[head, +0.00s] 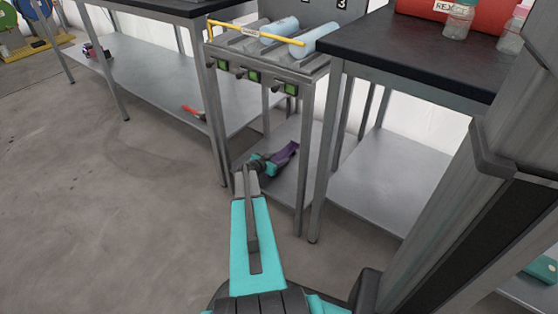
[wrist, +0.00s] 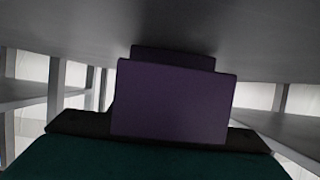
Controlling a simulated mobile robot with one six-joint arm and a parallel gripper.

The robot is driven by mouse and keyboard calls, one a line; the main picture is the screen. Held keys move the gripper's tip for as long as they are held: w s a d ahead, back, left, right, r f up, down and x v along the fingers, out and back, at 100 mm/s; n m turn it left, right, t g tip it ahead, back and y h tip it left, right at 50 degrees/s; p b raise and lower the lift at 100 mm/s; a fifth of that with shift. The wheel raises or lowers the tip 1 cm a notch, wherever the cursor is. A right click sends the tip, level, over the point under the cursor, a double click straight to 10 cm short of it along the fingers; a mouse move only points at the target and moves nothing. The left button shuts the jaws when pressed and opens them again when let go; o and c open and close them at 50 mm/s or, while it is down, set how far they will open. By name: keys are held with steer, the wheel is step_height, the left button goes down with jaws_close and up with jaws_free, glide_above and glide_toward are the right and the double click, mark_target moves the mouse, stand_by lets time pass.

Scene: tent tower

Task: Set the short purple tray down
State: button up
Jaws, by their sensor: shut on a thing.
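The short purple tray (head: 286,152) is between the legs of the small grey metal table, over its lower shelf (head: 284,185). My gripper (head: 272,163) reaches in under the tabletop from the front and is shut on the tray's near end. In the wrist view the purple tray (wrist: 173,100) fills the middle, in front of the dark gripper (wrist: 175,141). I cannot tell whether the tray touches the shelf or is held a little above it.
The small table's top (head: 290,60) holds light blue cylinders and a yellow bar. Its legs stand close on both sides of my arm. A long table with a low shelf (head: 150,80) is at left, with a red item (head: 193,112) on it. A dark-topped table (head: 420,50) is at right.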

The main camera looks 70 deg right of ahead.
steer(key=o, duration=1.2)
steer(key=p+v, duration=0.2)
steer(key=v, duration=1)
steer(key=shift+p, duration=0.3)
